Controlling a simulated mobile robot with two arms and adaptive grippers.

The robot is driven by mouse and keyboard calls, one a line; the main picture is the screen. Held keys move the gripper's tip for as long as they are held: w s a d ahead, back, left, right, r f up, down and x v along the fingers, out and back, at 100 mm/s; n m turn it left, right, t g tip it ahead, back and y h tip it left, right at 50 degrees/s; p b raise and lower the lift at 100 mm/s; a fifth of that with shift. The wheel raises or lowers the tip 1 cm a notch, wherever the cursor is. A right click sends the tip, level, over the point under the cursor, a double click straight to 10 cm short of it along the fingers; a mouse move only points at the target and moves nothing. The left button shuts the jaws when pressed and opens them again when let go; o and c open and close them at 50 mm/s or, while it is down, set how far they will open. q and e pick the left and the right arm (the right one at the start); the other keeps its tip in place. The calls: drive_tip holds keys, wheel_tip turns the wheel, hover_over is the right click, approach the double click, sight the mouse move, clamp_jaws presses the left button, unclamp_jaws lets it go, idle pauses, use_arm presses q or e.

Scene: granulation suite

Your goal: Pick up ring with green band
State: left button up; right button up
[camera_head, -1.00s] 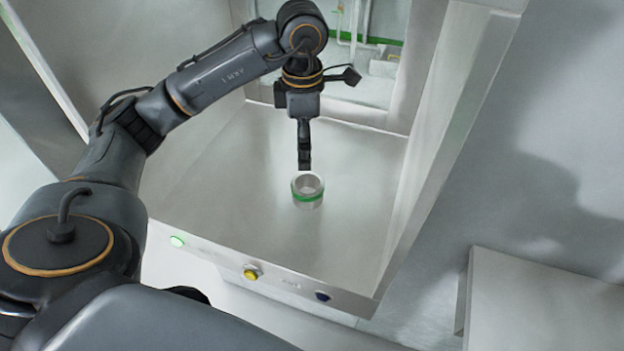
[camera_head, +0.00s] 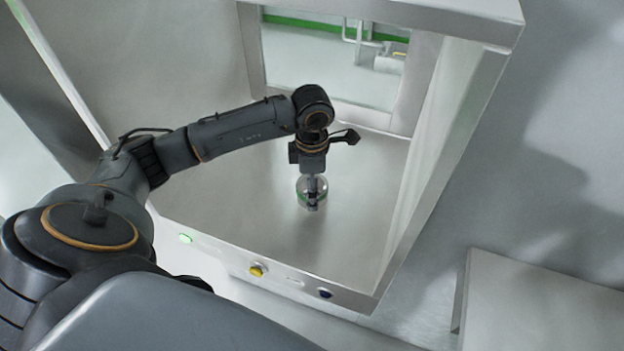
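The ring with the green band (camera_head: 302,191) is a short, pale, hollow cylinder standing on the floor of the open cabinet. My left gripper (camera_head: 313,200) points straight down at the ring, and its fingers overlap the ring in the picture, covering its middle and part of the green band. The fingers are seen nearly edge-on, so I cannot tell their gap or whether they touch the ring. My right gripper is not in view.
The cabinet floor (camera_head: 255,205) around the ring is clear. The cabinet's right wall (camera_head: 433,165) stands to the right. The front edge carries a green light (camera_head: 185,239), a yellow button (camera_head: 257,270) and a dark blue button (camera_head: 325,293). A pale table (camera_head: 545,310) is at lower right.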

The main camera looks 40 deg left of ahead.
use_arm(q)
drive_tip(key=c, duration=1.5)
